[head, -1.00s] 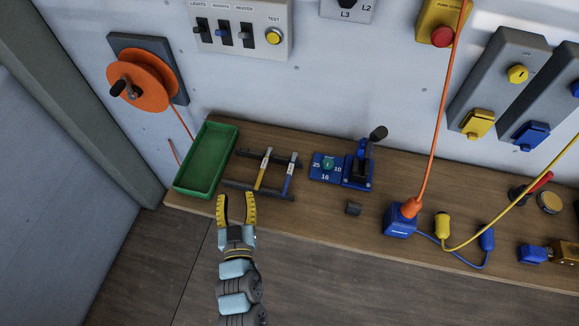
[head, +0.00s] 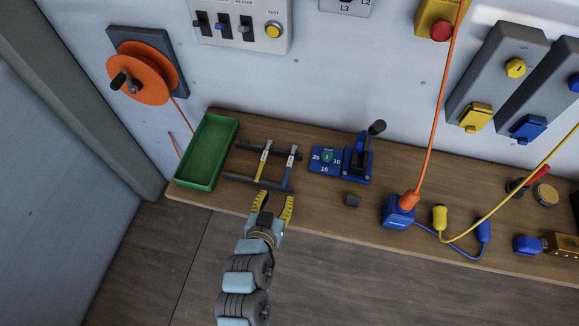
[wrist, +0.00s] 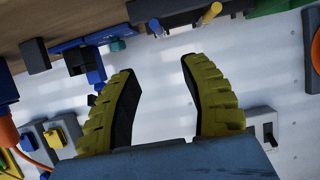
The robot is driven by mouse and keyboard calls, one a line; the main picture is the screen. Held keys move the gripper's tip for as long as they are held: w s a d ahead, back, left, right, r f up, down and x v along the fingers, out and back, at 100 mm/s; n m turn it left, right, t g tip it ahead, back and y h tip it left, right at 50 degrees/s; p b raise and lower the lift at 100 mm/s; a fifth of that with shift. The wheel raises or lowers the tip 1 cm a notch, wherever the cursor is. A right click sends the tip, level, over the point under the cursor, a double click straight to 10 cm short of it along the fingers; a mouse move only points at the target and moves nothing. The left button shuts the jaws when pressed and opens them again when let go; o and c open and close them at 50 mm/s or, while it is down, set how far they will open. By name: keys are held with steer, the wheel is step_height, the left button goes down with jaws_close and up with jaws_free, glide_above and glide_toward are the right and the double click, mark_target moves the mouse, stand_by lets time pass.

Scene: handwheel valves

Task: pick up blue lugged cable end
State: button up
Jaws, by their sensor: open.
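The blue lugged cable end (head: 289,172) lies in a dark rack (head: 258,184) on the bench, at the right of a yellow cable end (head: 263,160). Both have a pale band near the far end. In the wrist view the blue end (wrist: 155,26) shows at the top, beyond the fingers, partly cut off, with the yellow one (wrist: 211,14) to its right. My gripper (head: 275,201) is open and empty at the bench's front edge, just below the rack in the head view. It also shows open in the wrist view (wrist: 158,66), apart from the cable ends.
A green tray (head: 207,152) stands left of the rack. A blue crimping tool (head: 357,162) with its die plate and a small dark block (head: 351,200) are to the right. An orange cable (head: 436,105) hangs down to a blue box (head: 397,214).

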mark_target(289, 165)
steer(key=shift+x, duration=7.2)
steer(key=shift+r, duration=0.1)
jaws_close()
